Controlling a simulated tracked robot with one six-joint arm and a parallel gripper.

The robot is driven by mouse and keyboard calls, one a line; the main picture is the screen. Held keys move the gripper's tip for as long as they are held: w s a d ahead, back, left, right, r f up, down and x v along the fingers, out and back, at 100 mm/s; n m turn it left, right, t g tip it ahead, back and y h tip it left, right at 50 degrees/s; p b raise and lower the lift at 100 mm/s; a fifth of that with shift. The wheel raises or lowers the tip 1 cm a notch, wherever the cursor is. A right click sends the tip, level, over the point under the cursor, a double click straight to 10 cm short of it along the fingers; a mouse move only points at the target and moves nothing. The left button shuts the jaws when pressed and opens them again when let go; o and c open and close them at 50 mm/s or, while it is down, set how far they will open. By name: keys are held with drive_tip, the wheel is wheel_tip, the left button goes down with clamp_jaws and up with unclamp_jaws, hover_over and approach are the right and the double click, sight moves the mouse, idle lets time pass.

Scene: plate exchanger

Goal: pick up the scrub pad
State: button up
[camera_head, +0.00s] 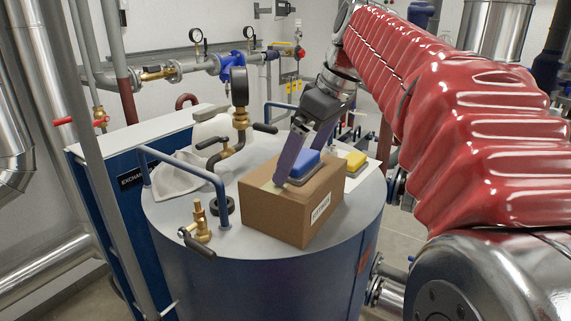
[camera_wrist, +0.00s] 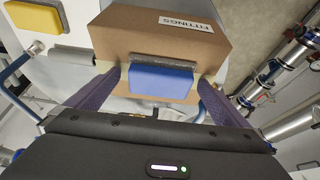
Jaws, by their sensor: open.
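A blue pad with a grey layer (camera_head: 304,164) lies on top of a brown cardboard box (camera_head: 315,210). The blue pad also shows in the wrist view (camera_wrist: 160,80). A similar yellow pad (camera_head: 355,161) lies behind the box, and it shows at the upper left of the wrist view (camera_wrist: 48,17). The pictures do not label which is the scrub pad. My gripper (camera_wrist: 160,86) is open, with one finger on each side of the blue pad. A gap shows between the pad and each finger. In the head view, one finger partly hides the pad.
The box stands on a round tank top (camera_head: 165,214). A blue rail (camera_head: 190,165), a brass valve (camera_head: 200,222) and a pressure gauge (camera_head: 239,88) stand left of it. A white funnel-like item (camera_head: 178,178) lies near the rail.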

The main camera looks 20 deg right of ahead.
sight(302, 157)
idle(0.3)
drive_tip(key=c, duration=1.2)
drive_tip(key=shift+o, duration=0.2)
wheel_tip(302, 157, up, 10)
idle(0.6)
